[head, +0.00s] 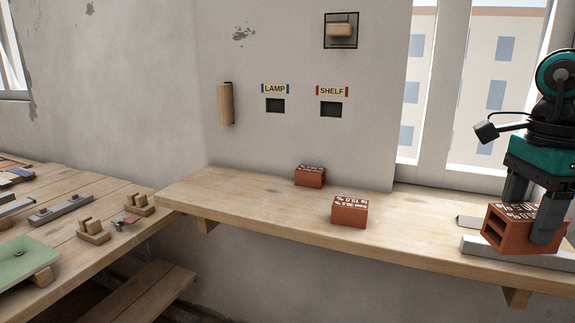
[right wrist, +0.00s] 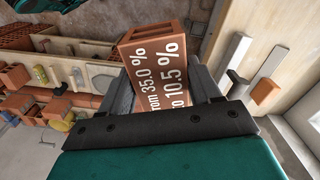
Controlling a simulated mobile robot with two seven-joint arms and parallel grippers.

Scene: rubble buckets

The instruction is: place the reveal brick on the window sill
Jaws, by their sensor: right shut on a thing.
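My right gripper (head: 529,226) is at the right of the head view, pointing down and shut on a hollow red brick (head: 497,236). In the right wrist view the brick (right wrist: 152,52) sits between the two dark fingers, with white print reading 35.0 % and 10.5 %. The wooden window sill (head: 270,209) runs along the wall, and the held brick is over its right part. I cannot tell whether the brick touches the sill. My left gripper is not in view.
Two printed red bricks, one nearer (head: 349,213) and one farther back (head: 310,177), stand on the sill. A pale bar (head: 480,247) lies by the held brick. A workbench (head: 100,250) with small parts is at left. The sill between the bricks and bar is clear.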

